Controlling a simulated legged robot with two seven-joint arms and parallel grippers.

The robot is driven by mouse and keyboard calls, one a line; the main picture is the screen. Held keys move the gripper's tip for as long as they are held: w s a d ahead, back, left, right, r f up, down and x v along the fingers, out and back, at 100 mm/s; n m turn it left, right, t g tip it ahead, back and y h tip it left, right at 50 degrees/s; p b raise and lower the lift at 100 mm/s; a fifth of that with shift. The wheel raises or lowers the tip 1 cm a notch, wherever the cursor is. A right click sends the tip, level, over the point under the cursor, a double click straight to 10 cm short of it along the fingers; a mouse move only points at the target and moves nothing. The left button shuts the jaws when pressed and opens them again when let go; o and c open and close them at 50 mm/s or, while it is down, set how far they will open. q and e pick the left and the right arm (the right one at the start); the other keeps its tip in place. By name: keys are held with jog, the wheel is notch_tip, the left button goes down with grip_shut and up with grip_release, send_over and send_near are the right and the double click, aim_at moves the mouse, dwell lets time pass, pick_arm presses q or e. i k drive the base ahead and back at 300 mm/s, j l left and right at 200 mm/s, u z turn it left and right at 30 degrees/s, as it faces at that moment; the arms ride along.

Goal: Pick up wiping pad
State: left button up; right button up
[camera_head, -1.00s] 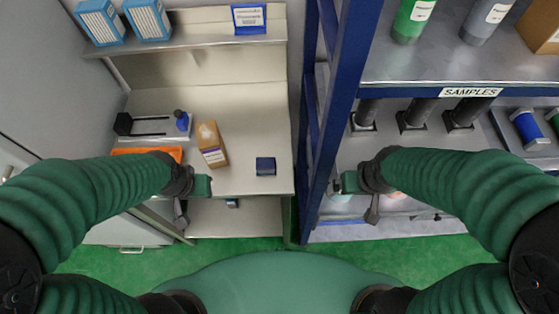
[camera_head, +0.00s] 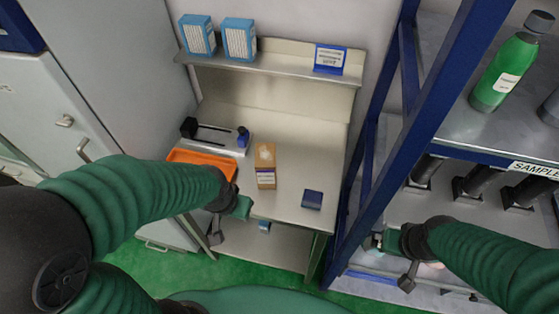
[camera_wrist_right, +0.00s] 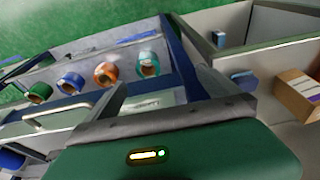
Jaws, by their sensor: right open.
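A small dark blue block (camera_head: 312,199), apparently the wiping pad, lies on the workbench near its front right corner; it also shows in the right wrist view (camera_wrist_right: 243,79). My left gripper (camera_head: 243,207) is over the bench's front edge, left of the block and apart from it; its jaws are too small to read. My right gripper (camera_head: 374,241) is open and empty, right of the block and beyond the blue rack post. It shows in the right wrist view (camera_wrist_right: 207,75) with nothing between its fingers.
A brown carton (camera_head: 265,168) stands on the bench (camera_head: 285,205), with an orange tray (camera_head: 190,158) to its left. The blue rack post (camera_head: 375,150) stands between bench and sample rack. A small blue object (camera_head: 264,226) is below the bench top. The bench around the block is clear.

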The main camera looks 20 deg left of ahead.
aim_at(313, 200)
jog(key=i+j, duration=0.1)
jog(key=j, duration=0.65)
jog(key=i+j+z, duration=0.15)
jog(key=j, duration=0.65)
